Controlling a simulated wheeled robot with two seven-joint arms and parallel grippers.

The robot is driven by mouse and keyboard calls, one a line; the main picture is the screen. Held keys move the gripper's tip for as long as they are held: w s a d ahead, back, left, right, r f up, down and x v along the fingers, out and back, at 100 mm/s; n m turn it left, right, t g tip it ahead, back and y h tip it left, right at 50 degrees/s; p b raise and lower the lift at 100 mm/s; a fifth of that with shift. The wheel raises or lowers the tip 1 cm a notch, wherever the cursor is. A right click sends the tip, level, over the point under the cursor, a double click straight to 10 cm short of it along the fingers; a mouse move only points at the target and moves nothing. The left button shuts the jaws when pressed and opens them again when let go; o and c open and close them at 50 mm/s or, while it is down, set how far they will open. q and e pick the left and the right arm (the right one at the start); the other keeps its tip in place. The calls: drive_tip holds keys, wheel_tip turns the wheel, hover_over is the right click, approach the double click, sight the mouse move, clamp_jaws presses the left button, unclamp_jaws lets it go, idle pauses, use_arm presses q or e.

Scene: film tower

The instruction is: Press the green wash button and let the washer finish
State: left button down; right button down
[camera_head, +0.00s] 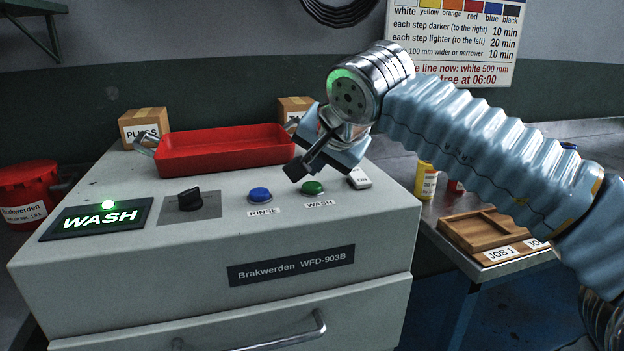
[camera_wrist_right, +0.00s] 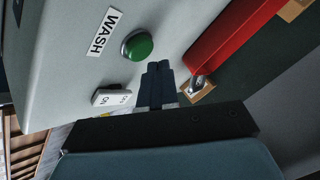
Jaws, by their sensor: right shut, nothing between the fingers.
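The grey washer (camera_head: 120,295) fills the lower left of the head view. Its green wash button (camera_head: 313,187) sits on the top panel above a WASH label, and it also shows in the right wrist view (camera_wrist_right: 138,45). My right gripper (camera_head: 293,171) is shut and empty, with its fingertips just above and beside the green button; I cannot tell whether they touch. In the wrist view the closed fingertips (camera_wrist_right: 159,66) end close to the button's edge. My left gripper is not in view.
A blue rinse button (camera_head: 260,195) and a black knob (camera_head: 189,200) sit left of the green button. A white ON switch (camera_head: 360,180) is to its right. A red tray (camera_head: 225,153) lies behind. A wooden tray (camera_head: 480,232) is on the side table, beside a yellow container (camera_head: 426,183).

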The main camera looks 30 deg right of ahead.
sight(316, 187)
drive_tip(key=shift+r, duration=0.1)
drive_tip(key=shift+r, duration=2.4)
drive_tip(key=shift+f, duration=0.1)
